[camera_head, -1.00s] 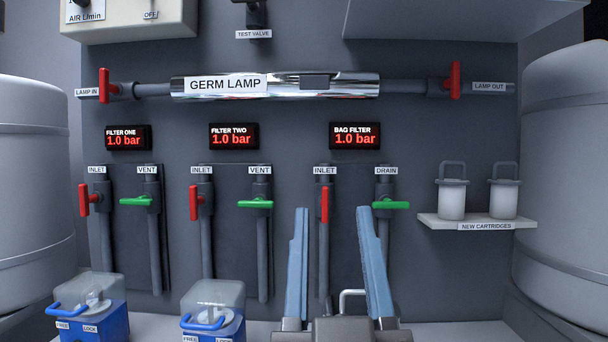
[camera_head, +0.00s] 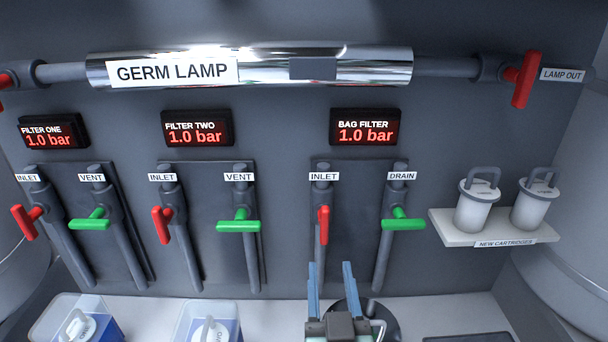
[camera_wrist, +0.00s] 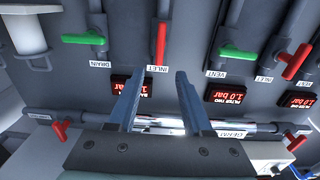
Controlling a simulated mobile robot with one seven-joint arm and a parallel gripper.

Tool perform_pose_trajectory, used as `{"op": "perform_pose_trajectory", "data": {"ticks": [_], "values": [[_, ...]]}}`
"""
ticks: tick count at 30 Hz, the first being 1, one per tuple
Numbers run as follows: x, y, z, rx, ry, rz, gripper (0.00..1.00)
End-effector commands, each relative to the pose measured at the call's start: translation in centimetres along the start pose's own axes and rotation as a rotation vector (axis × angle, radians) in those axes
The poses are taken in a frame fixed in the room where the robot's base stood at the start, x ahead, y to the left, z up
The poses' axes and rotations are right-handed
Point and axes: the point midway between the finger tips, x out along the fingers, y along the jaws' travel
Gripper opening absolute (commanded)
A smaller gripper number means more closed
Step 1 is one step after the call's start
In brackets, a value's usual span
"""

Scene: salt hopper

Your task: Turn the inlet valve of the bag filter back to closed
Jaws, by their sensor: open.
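The bag filter's inlet valve has a red handle (camera_head: 323,226) below the INLET label, standing roughly upright, in line with its pipe. It also shows in the wrist view (camera_wrist: 161,43), where the scene is upside down. The bag filter display (camera_head: 367,128) reads 1.0 bar. The green drain handle (camera_head: 403,223) lies crosswise to its pipe. My gripper (camera_head: 331,267) is open and empty, below the red handle in the head view. In the wrist view its fingertips (camera_wrist: 158,75) are apart, with the handle beyond them and between their lines. No contact shows.
Filter two's inlet (camera_head: 162,225) and vent (camera_head: 238,226) handles are to the left. A shelf (camera_head: 455,238) with two cartridges juts out at the right. The germ lamp (camera_head: 280,68) runs across above. A dark round vessel (camera_head: 385,318) stands beside my gripper.

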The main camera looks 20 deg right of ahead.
Motion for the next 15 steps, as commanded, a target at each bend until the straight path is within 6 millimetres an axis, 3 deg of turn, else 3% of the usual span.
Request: {"op": "perform_pose_trajectory", "data": {"ticks": [8,15], "values": [[0.7,0.5,0.3,0.005,-0.022,0.01,0.5],[4.7,0.5,0.2,0.002,-0.021,0.009,0.5]]}}
